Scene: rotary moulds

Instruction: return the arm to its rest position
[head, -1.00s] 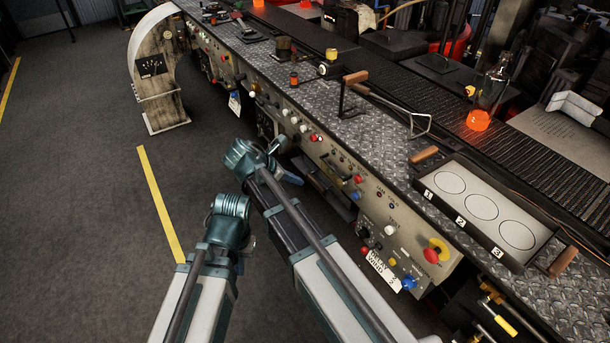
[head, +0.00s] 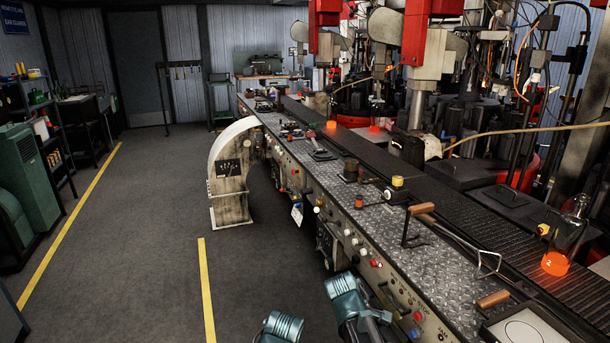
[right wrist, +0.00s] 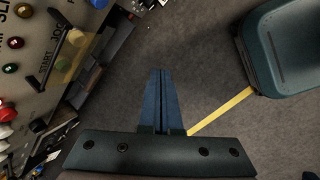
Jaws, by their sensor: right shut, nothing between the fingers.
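My right gripper (right wrist: 161,74) shows in the right wrist view. Its two dark blue fingers lie together, shut and empty, over bare grey floor and apart from the machine panel. In the head view the teal joints of my two arms show at the bottom edge, in front of the machine's panel. The jaws of both grippers are out of sight there. No part of the left gripper's fingers can be made out in either current view.
The long machine bench (head: 385,225) with knobs and levers runs along the right. A curved white stand (head: 230,175) is on the floor. The left aisle is clear.

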